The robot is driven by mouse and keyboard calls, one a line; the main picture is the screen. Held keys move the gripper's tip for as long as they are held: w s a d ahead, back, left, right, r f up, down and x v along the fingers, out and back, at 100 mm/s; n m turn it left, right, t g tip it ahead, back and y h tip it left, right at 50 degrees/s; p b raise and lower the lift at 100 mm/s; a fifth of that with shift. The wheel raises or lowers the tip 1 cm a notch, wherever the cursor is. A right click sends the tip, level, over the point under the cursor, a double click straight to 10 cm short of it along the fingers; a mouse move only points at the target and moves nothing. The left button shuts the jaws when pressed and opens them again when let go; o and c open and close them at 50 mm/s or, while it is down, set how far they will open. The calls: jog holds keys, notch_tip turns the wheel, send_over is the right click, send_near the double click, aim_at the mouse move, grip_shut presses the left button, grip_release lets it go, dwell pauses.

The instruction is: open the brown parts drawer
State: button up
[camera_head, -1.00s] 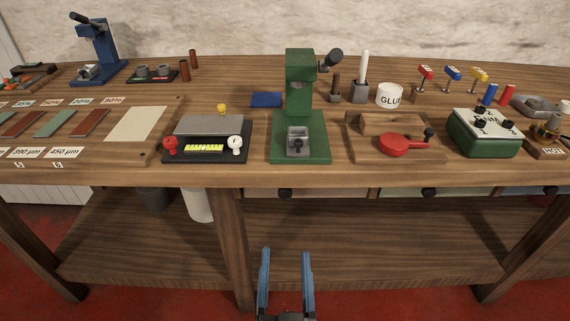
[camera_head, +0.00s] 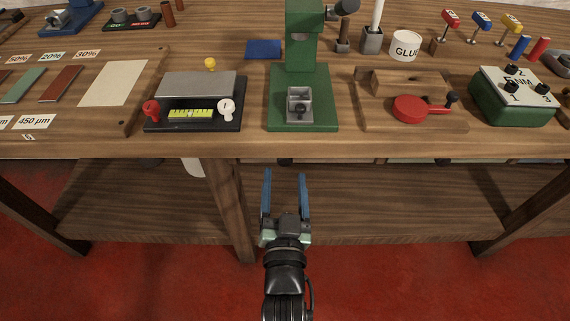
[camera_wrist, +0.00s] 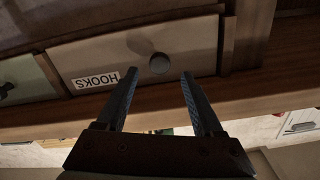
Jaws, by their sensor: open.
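The brown parts drawer (camera_wrist: 115,50) shows in the wrist view as a pale tan front with a label reading HOOKS, upside down. Its round knob (camera_wrist: 158,63) sits between and just beyond my fingertips, with a visible shadow beside it. The drawer looks shut. My gripper (camera_head: 285,175) is open and empty, its two blue fingers pointing at the bench front below the top's edge. It also shows in the wrist view (camera_wrist: 160,77). In the head view the tabletop edge hides the drawer's knob. I cannot tell whether the fingers touch the knob.
A green drawer (camera_wrist: 24,80) with a dark knob adjoins the drawer in the wrist view. The wooden bench top (camera_head: 400,144) overhangs the drawers. A bench leg (camera_head: 228,205) stands left of my gripper. A lower shelf (camera_head: 380,205) lies below. A green press (camera_head: 302,85) stands above.

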aim_at(285, 162)
jog(key=shift+w, duration=2.25)
grip_shut()
